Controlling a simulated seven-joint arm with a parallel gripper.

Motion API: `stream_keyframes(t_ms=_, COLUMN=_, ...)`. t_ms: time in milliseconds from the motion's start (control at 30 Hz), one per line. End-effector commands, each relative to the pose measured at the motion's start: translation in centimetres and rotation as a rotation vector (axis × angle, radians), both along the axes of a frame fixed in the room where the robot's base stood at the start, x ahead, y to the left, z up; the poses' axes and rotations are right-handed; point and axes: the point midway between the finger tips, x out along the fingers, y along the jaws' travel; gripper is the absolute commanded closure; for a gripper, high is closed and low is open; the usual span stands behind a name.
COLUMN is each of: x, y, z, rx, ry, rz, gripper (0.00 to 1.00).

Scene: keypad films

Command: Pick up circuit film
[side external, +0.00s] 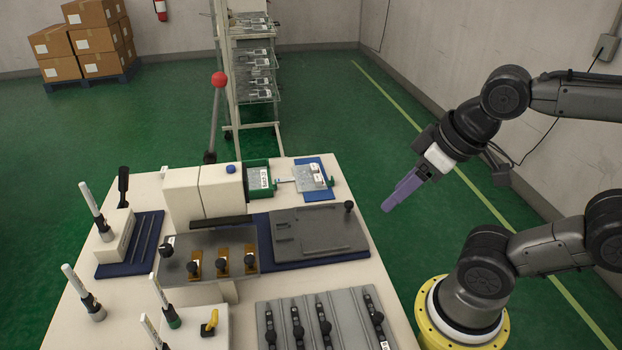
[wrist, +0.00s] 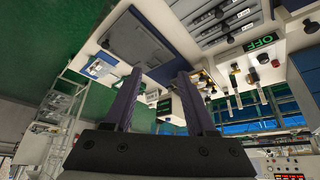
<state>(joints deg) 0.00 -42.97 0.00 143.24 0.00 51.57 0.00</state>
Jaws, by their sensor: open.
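My gripper (side external: 390,206) hangs off the right edge of the worktable, above the green floor, with its purple fingers pointing down-left. In the wrist view my gripper (wrist: 160,76) shows two fingers well apart with nothing between them. I cannot make out the circuit film for certain in either view. A green tray (side external: 259,180) and a blue pad (side external: 317,196) with small labelled pieces stand at the table's back. A flat grey plate (side external: 318,232) lies on a dark blue base, apart from my gripper and to its left.
A slotted grey fixture (side external: 283,305) with black knobs is at the front right. A press with a red-knobbed lever (side external: 219,79) and a cream housing (side external: 203,195) rise at the back. White-handled tools (side external: 90,198) stand at left. A wire shelf (side external: 254,60) is behind.

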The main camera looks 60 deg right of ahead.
Motion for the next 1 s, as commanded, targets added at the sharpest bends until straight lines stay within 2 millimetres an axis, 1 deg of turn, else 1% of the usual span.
stream_keyframes(t_ms=433, x=0.0, y=0.0, z=0.0, rx=0.000, ry=0.000, rz=0.000, gripper=0.44)
stream_keyframes(t_ms=467, x=0.0, y=0.0, z=0.0, rx=0.000, ry=0.000, rz=0.000, gripper=0.45)
stream_keyframes(t_ms=500, x=0.0, y=0.0, z=0.0, rx=0.000, ry=0.000, rz=0.000, gripper=0.53)
stream_keyframes(t_ms=533, x=0.0, y=0.0, z=0.0, rx=0.000, ry=0.000, rz=0.000, gripper=0.57)
stream_keyframes(t_ms=867, x=-0.2, y=0.0, z=-0.1, rx=0.007, ry=0.009, rz=-0.013, gripper=0.57)
stream_keyframes(t_ms=967, x=0.4, y=0.0, z=1.7, rx=0.019, ry=-0.016, rz=-0.036, gripper=0.57)
stream_keyframes(t_ms=1000, x=1.0, y=0.0, z=2.7, rx=0.024, ry=-0.026, rz=-0.044, gripper=0.57)
